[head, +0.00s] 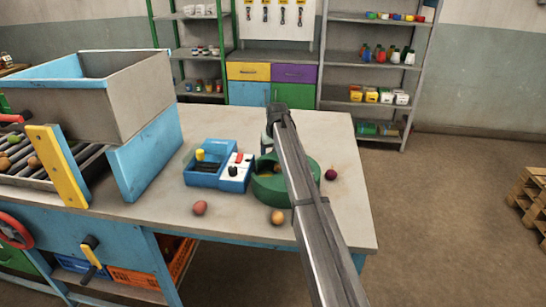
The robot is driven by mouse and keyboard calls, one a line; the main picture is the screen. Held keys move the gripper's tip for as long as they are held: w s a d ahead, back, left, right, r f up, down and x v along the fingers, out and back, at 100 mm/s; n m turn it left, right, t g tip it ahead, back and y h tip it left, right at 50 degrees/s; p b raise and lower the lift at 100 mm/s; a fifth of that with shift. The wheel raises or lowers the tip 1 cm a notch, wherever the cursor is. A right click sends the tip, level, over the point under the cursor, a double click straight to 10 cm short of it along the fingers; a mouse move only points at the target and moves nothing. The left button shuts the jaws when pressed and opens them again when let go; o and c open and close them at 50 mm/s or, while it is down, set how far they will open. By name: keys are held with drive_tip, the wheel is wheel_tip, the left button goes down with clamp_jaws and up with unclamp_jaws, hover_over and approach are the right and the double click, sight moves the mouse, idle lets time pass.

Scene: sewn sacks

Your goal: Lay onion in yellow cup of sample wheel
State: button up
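The round green wheel (270,190) stands on the bench, partly hidden behind my arm. A brownish lump (277,168) shows inside it; I cannot make out a yellow cup. A small dark purple-red round item (331,174), possibly a red onion, lies on the bench right of the wheel. A yellow-brown round item (277,217) lies in front of the wheel, and a reddish one (200,208) lies to its left; I cannot tell which is the onion. My gripper (267,143) seems to be above the wheel's back side, mostly hidden by my arm; its fingers are not clear.
A large grey hopper (115,100) and a roller tray (38,168) fill the left side. The bench's right and front right surface (345,225) is clear.

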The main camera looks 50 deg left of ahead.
drive_tip(key=shift+c, duration=0.4)
drive_tip(key=c, duration=1.1)
drive_tip(key=shift+c, duration=0.2)
